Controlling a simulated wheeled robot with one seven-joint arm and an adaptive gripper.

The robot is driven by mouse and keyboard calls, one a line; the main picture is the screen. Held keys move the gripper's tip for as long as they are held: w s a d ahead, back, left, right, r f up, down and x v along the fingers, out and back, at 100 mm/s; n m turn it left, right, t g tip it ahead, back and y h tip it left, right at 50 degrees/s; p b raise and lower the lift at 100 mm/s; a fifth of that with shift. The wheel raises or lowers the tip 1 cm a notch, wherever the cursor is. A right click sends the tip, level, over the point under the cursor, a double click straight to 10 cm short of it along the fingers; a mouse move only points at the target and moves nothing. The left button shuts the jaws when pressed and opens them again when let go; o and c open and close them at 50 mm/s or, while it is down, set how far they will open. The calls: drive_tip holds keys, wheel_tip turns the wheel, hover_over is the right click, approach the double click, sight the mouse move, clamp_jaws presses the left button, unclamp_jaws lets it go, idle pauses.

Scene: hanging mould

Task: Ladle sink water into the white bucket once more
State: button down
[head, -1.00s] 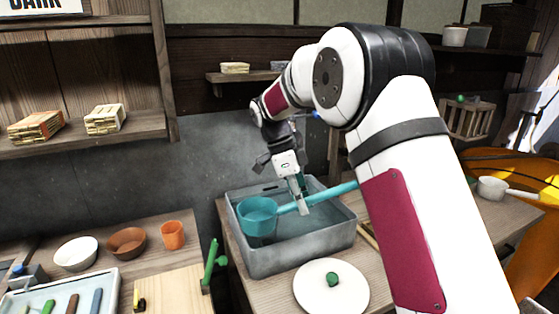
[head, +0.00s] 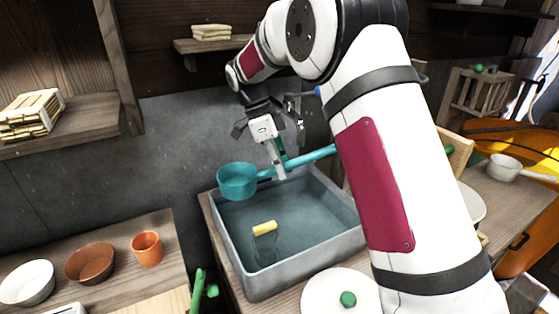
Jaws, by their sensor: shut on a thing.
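My gripper (head: 279,170) is shut on the handle of a teal ladle (head: 237,184). The ladle's cup looks upright, in front of the back left corner of the grey sink (head: 240,268) in the picture, seemingly raised above the rim. Its handle runs right and passes behind my arm. I cannot see whether the cup holds water. The sink holds bluish-grey water (head: 310,215). I cannot make out a white bucket; a white rounded thing (head: 472,203) shows partly behind my arm, too hidden to name.
A yellow-handled object (head: 265,229) is in the sink. A white lid with a green knob (head: 335,293) lies in front of it. Bowls and an orange cup (head: 147,249) stand on the left counter. A white pan (head: 505,168) is at right. A wall shelf (head: 205,45) hangs behind my arm.

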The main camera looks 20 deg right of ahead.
drive_tip(key=shift+f+b, duration=2.2)
drive_tip(key=shift+f, duration=5.6)
drive_tip(key=shift+r, duration=0.65)
drive_tip(key=shift+r+p, duration=2.1)
drive_tip(key=shift+r, duration=4.95)
drive_tip(key=shift+s+f, duration=0.1)
